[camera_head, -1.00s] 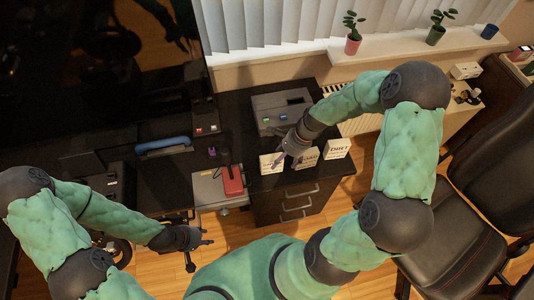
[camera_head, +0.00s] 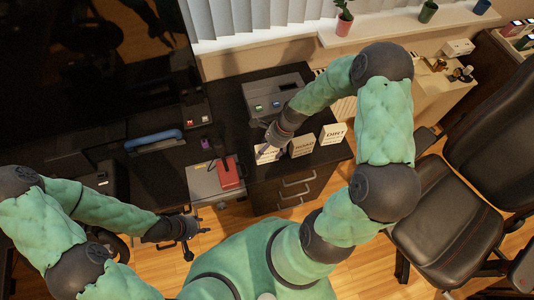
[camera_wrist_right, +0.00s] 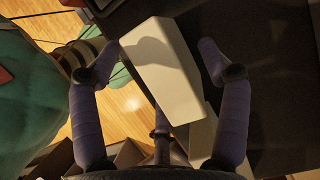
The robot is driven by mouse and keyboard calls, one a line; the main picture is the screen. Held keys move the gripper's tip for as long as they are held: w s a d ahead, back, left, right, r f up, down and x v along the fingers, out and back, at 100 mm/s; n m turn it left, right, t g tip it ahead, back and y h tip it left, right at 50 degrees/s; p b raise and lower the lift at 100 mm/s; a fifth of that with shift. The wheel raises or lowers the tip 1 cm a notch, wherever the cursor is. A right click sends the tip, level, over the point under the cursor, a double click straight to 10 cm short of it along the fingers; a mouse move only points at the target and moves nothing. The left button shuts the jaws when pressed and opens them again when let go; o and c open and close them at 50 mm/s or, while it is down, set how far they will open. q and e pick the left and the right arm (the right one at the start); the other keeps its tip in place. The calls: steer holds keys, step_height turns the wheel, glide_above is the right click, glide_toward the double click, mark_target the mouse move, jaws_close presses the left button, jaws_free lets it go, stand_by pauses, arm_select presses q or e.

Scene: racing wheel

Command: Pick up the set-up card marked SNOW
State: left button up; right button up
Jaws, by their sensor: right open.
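Three pale set-up cards stand in a row on the dark drawer cabinet. The right one (camera_head: 333,133) reads DIRT. The middle one (camera_head: 302,146) seems to read ROAD, though it is small. The left card (camera_head: 268,156) is partly hidden by my right gripper (camera_head: 264,148), and its word cannot be read clearly. In the right wrist view a blank pale card (camera_wrist_right: 160,70) lies between the spread fingers of my right gripper (camera_wrist_right: 160,70), with no clear grip on it. My left gripper (camera_head: 200,238) is open and empty, low at the left, away from the cards.
A grey box with buttons (camera_head: 275,97) stands behind the cards on the cabinet (camera_head: 232,113). A red object (camera_head: 228,172) lies on a grey case (camera_head: 205,183) to the left. A blue-handled item (camera_head: 153,141) is further left. A black chair (camera_head: 435,215) stands at the right.

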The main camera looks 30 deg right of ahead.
mark_target(265, 154)
steer(key=x, duration=0.3)
steer(key=shift+b, duration=0.35)
steer(key=c, duration=1.3)
steer(key=shift+r, duration=0.1)
